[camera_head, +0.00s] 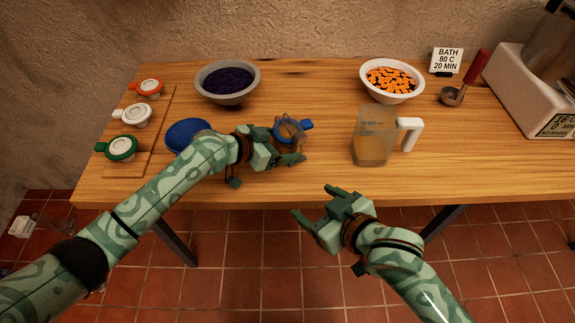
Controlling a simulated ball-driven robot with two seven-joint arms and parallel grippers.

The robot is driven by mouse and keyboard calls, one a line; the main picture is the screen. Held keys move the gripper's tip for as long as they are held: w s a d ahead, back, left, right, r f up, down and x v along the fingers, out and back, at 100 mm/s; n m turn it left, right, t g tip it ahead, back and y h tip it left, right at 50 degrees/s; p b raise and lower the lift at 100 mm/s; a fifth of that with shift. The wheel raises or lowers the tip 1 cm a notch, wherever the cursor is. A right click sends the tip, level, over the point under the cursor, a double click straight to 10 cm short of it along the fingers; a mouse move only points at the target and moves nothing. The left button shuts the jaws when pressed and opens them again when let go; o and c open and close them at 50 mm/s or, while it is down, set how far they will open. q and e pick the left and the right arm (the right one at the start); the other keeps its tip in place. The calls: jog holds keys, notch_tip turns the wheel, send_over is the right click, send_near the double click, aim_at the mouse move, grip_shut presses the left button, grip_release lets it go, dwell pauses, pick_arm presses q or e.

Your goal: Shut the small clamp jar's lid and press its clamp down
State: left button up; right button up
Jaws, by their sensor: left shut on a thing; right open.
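The small clamp jar (290,131) stands near the middle of the table, with a blue ring and a blue tab at its right. Thin wire shows around its top. I cannot tell from this view whether its lid is fully down or where its clamp sits. My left gripper (291,157) is at the jar's near side, shut on the jar, and hides its lower part. My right gripper (312,204) is open and empty, in front of the table's front edge, nearer to me and apart from the jar.
A blue disc (185,133) lies left of the jar. A measuring jug (372,143) stands right of the jar.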

aim_at(304, 172)
pick_arm(q)
jog(key=shift+s+f, duration=0.1)
jog(key=shift+f, duration=0.2)
pick_arm(e)
jog(key=w+d+r+m+t, duration=0.1)
jog(key=w+d+m+t, duration=0.1)
jog(key=w+d, duration=0.15)
jog(key=x, duration=1.1)
jog(key=shift+s+a+f, duration=0.1)
jog(key=shift+a+f, duration=0.05)
jog(key=shift+a, duration=0.05)
jog(key=c, duration=0.9)
jog(key=shift+o, duration=0.2)
jog(key=o, duration=0.9)
